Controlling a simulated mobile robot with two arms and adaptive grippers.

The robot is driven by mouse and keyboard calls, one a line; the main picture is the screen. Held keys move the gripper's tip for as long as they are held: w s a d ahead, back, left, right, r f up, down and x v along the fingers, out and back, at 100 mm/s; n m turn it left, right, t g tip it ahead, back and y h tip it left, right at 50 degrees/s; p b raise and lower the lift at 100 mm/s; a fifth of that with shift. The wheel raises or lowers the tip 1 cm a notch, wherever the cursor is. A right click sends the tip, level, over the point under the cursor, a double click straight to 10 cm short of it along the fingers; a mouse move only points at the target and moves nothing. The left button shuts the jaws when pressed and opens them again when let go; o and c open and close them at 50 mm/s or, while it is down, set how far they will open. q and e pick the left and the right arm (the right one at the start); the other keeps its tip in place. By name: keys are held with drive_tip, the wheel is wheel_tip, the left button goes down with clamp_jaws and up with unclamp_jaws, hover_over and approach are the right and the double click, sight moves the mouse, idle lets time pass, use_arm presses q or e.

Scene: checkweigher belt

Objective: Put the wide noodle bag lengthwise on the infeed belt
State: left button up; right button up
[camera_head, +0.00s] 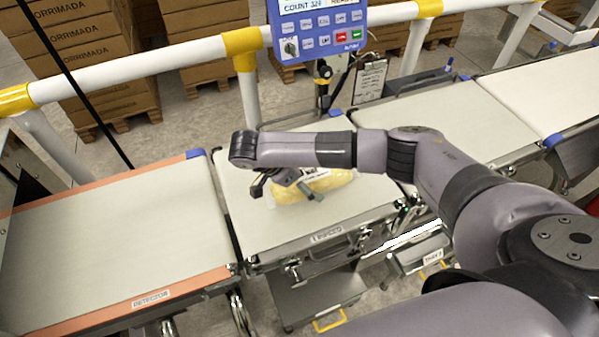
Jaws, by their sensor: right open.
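The noodle bag (325,184), yellow in a clear wrapper, lies flat on the pale infeed belt (238,176), near the middle of the picture. Its longer side seems to run left to right, roughly along the belt, but my right arm covers part of its far side. My right gripper (287,191) is open, low over the left part of the bag, with its dark fingers apart. I cannot tell whether the fingers touch the bag. My left gripper is not in view.
The detector belt (110,235) with orange edges adjoins on the left. More belts (445,118) continue to the right. A blue control panel (322,28), a clipboard (371,80) and a white-and-yellow rail (150,63) stand behind. Stacked cartons (85,45) are beyond the rail.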

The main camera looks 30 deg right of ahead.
drive_tip(key=v, duration=1)
drive_tip(key=shift+a+r, duration=0.2)
drive_tip(key=shift+r, duration=0.05)
drive_tip(key=shift+a+r, duration=0.4)
drive_tip(key=shift+r, duration=0.15)
